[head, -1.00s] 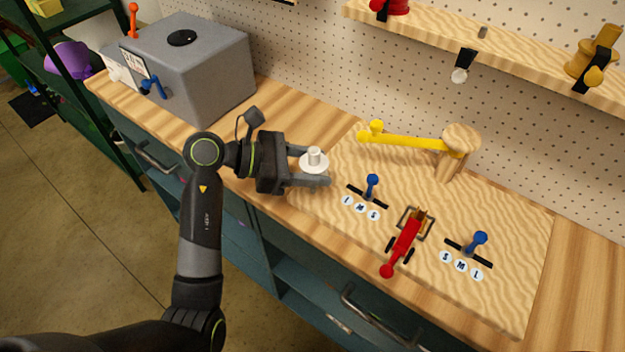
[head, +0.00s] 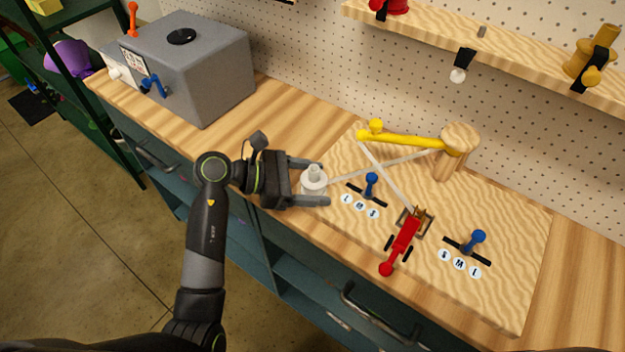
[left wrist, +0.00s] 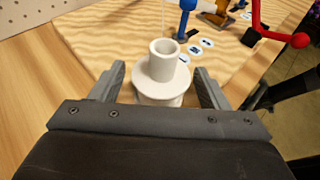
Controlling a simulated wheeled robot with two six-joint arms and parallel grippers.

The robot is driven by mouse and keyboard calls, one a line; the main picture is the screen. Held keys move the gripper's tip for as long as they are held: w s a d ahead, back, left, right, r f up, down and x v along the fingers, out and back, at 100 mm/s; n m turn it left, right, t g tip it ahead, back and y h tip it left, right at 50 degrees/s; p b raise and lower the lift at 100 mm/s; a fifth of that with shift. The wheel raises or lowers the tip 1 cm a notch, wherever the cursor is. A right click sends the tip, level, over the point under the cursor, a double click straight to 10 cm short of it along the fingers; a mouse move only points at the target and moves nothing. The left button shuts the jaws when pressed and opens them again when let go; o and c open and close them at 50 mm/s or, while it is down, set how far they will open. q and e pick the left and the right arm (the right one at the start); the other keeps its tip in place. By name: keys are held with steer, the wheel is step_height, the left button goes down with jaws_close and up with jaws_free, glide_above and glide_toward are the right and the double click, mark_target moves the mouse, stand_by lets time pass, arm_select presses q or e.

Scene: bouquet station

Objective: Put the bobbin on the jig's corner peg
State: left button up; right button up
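The white bobbin (head: 313,182) stands upright at the left corner of the wavy-grained jig board (head: 480,290). It also shows in the left wrist view (left wrist: 161,75), with its hollow tube up and a wide flange below. My left gripper (head: 318,183) has one finger on each side of the bobbin. In the left wrist view the gripper (left wrist: 160,88) shows gaps between both fingers and the bobbin. No corner peg shows; whatever is under the bobbin is hidden. My right gripper is not in view.
A yellow swing arm (head: 405,140) on a wooden post, blue levers (head: 371,181) and a red toggle clamp (head: 405,240) stand on the jig. Pale crossing strips stretch over the board, one towards the bobbin. A grey machine (head: 200,75) stands at the left.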

arm_select(q)
steer(key=shift+r, duration=0.15)
steer(key=shift+a, duration=0.15)
steer(key=b+v, duration=0.2)
steer(key=v, duration=0.8)
steer(key=shift+a, duration=0.1)
steer(key=shift+v, duration=0.8)
steer(key=shift+r, duration=0.1)
